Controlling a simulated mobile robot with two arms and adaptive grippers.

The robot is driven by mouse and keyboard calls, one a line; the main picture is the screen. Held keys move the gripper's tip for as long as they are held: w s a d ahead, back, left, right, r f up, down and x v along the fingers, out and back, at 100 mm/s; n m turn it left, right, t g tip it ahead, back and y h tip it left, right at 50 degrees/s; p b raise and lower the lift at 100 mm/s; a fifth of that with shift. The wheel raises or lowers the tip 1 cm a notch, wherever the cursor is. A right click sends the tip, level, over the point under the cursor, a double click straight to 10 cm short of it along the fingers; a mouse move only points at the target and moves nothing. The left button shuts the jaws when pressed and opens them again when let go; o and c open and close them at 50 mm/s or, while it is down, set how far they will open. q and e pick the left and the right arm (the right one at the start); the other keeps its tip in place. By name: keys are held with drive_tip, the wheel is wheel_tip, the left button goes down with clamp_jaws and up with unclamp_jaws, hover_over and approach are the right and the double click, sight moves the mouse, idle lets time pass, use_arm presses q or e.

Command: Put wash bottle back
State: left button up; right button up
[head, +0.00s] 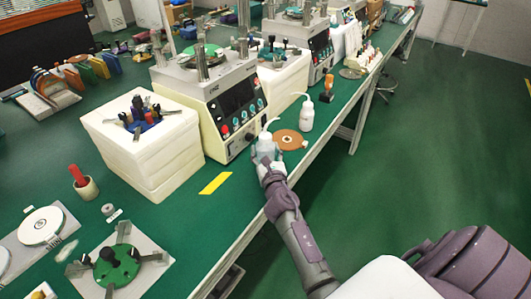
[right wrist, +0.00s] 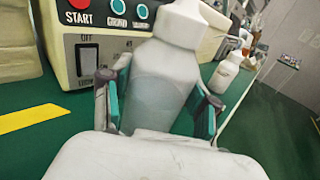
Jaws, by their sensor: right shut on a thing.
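A translucent white wash bottle (right wrist: 165,75) stands between the fingers of my right gripper (right wrist: 160,98), with a green-lined finger pressed to each side. In the head view the same bottle (head: 265,144) is at the front edge of the green bench, before the lapping machine (head: 203,84). My right gripper (head: 264,164) is around its lower body, and its base is hidden by the hand. Whether it touches the bench I cannot tell. A second white wash bottle (head: 307,115) stands upright on the bench farther along, also visible in the right wrist view (right wrist: 224,74). My left gripper is not in view.
A brown disc (head: 291,139) lies on the bench just right of the held bottle. A yellow tape strip (head: 215,183) lies left of it. A white foam block (head: 150,165) with a dark fixture stands left of the machine. The green floor at right is clear.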

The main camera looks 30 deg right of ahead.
drive_tip(key=shift+f, duration=0.15)
drive_tip(key=o, duration=1.4)
drive_tip(key=shift+s+a, duration=0.1)
drive_tip(key=shift+s, duration=0.15)
drive_tip(key=v, duration=1.1)
drive_tip(key=shift+s+a+r+b, duration=0.1)
drive_tip(key=shift+s+r+b, duration=0.1)
drive_tip(key=shift+s+b, duration=0.15)
drive_tip(key=shift+w, duration=0.1)
